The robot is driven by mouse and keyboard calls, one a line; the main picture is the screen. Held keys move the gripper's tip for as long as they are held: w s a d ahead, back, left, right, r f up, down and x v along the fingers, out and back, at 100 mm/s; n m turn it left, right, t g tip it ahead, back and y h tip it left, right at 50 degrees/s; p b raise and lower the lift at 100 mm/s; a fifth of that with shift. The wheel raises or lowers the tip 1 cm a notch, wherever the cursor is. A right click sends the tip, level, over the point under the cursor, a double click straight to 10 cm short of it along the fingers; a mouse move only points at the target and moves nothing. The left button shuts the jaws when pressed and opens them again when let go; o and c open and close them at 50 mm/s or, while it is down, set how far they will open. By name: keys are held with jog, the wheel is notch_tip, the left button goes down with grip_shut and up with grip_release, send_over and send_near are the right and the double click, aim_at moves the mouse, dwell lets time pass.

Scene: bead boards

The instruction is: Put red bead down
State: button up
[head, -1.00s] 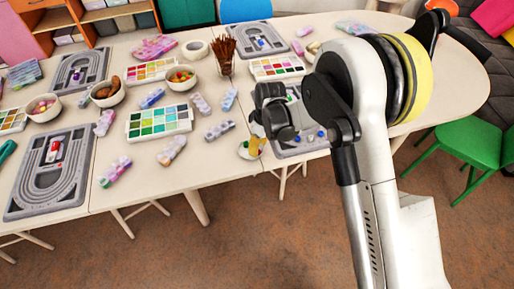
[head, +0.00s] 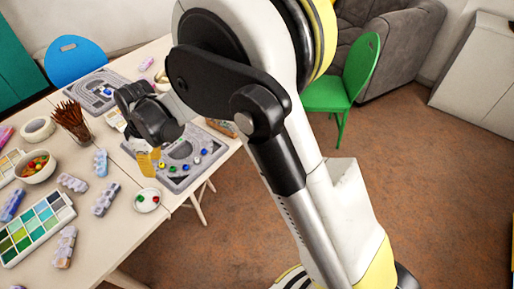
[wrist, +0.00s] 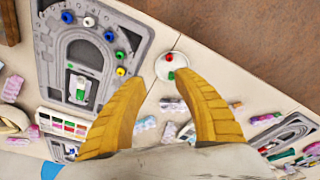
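A small white saucer (head: 140,207) stands near the table's front edge, with a red bead (head: 154,199) and a green bead (head: 139,198) on it. The wrist view shows the saucer (wrist: 160,68) too, with the red bead (wrist: 169,57) and the green bead (wrist: 171,75) lying apart. My gripper (wrist: 158,78) is open, its yellow fingers spread with nothing between them. No finger touches the red bead.
The board carries several blue, green, yellow and white beads; it also fills the left of the wrist view (wrist: 62,50). Left of the saucer are bead strips (head: 105,199), a paint palette (head: 38,228) and a bowl (head: 35,172). A green chair (head: 345,85) stands off the table.

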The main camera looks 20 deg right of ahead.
jog(key=s+d+r+m+t, duration=0.2)
jog(key=s+d+r+m, duration=0.35)
jog(key=d+r, duration=0.4)
jog(key=s+d+r+m+t, duration=0.2)
jog(key=s+d+r+m, duration=0.35)
jog(key=d, duration=0.65)
jog(key=s+d+m+t+h, duration=0.1)
jog(key=s+d+m+t, duration=0.1)
jog(key=s+d, duration=0.5)
jog(key=shift+s+d+r+m+h, duration=0.3)
jog(key=shift+s+r+h, duration=0.15)
jog(key=shift+s, duration=0.55)
